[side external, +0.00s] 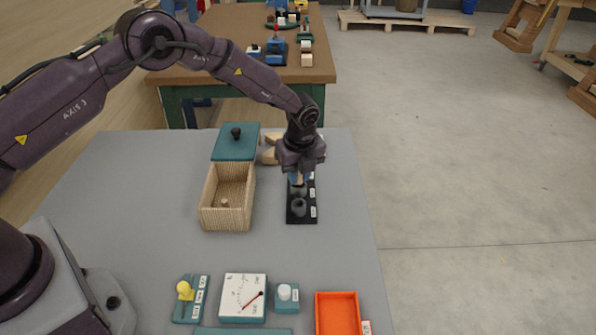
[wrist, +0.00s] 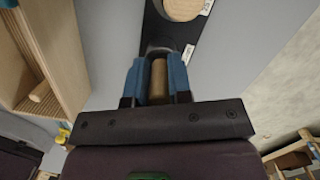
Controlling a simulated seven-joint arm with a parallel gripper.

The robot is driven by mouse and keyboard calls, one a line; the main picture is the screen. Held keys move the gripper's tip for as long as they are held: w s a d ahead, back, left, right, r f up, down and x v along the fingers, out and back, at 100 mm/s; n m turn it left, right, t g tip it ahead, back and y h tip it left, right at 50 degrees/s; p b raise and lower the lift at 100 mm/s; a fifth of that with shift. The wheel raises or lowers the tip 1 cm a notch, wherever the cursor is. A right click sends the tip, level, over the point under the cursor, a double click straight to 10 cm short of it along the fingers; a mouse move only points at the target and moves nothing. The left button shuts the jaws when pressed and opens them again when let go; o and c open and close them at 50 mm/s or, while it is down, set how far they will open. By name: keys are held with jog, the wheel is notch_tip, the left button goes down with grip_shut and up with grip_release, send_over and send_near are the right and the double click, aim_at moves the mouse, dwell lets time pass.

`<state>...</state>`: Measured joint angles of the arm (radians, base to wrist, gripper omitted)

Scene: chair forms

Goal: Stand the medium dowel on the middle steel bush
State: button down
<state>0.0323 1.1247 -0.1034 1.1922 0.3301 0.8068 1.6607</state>
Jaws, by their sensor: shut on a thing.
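My gripper (wrist: 158,78) has blue fingers shut on a wooden dowel (wrist: 159,85). In the side view my gripper (side external: 298,181) points down over the black strip (side external: 305,219). A grey steel bush (wrist: 158,46), which looks like the middle one, shows just past the fingertips and is partly hidden by them. I cannot tell whether the dowel touches it. The near bush (side external: 299,207) on the strip looks empty. A wider round wooden piece (wrist: 183,8) sits at the strip's far end.
A wooden box (side external: 228,205) stands left of the strip, with a small dowel (side external: 225,202) inside. Its teal lid (side external: 235,143) lies behind it. An orange tray (side external: 338,315), a dial board (side external: 243,297) and a yellow-knobbed block (side external: 185,291) are at the near edge.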

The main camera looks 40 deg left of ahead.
jog(key=shift+f, duration=0.4)
jog(key=shift+r, duration=0.55)
dwell(3.0)
jog(key=shift+f, duration=0.5)
dwell(1.0)
jog(key=shift+c, duration=2)
grip_release()
jog(key=shift+r, duration=3.55)
